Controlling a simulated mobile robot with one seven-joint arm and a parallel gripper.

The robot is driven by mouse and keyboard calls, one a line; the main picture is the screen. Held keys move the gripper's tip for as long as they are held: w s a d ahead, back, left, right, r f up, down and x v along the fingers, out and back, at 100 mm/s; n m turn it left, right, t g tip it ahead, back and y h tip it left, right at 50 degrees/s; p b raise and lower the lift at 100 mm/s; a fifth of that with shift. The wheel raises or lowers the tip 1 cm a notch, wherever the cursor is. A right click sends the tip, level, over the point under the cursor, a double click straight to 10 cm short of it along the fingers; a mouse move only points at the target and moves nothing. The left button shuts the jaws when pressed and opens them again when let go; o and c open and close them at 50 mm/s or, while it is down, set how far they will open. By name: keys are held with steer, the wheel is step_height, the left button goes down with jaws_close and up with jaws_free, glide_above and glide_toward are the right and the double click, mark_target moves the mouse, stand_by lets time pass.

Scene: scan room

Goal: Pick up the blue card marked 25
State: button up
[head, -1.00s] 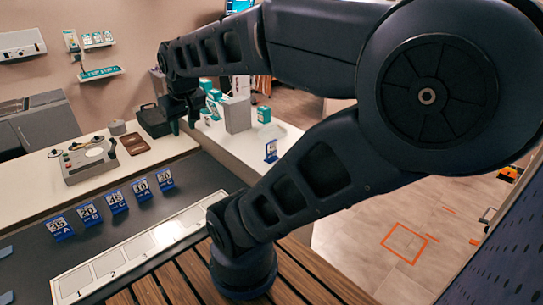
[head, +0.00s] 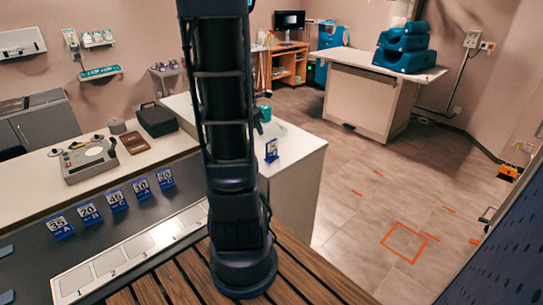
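Several blue number cards stand in a row on the dark counter. From left to right they look like 35 A (head: 60,227), 20 B (head: 89,214), 45 C (head: 116,200), 10 A (head: 142,188) and one that may read 30 C (head: 165,178). Another blue card (head: 271,150) stands apart on the white counter, just right of my arm. Its number is too small to read, so I cannot tell whether it is the 25. My arm stands upright across the middle of the view, and my gripper is hidden behind it.
A white strip with numbered spaces (head: 108,262) lies in front of the row. A grey device (head: 88,160), a brown tray (head: 134,142) and a black case (head: 157,119) stand on the counter behind.

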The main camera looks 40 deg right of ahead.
mark_target(275, 155)
steer(key=d+f+n, duration=0.1)
steer(key=s+d+f, duration=0.1)
steer(key=d, duration=0.1)
steer(key=d+f+n, duration=0.1)
steer(key=shift+s+d+f+n, duration=0.1)
steer(key=shift+s+d+n, duration=0.05)
steer(key=shift+s+n, duration=0.15)
steer(key=shift+a+x, duration=0.15)
steer(key=shift+x, duration=2.5)
steer(key=shift+a+x, duration=0.1)
steer(key=shift+x, duration=2.5)
steer(key=shift+f, duration=0.15)
jaws_close()
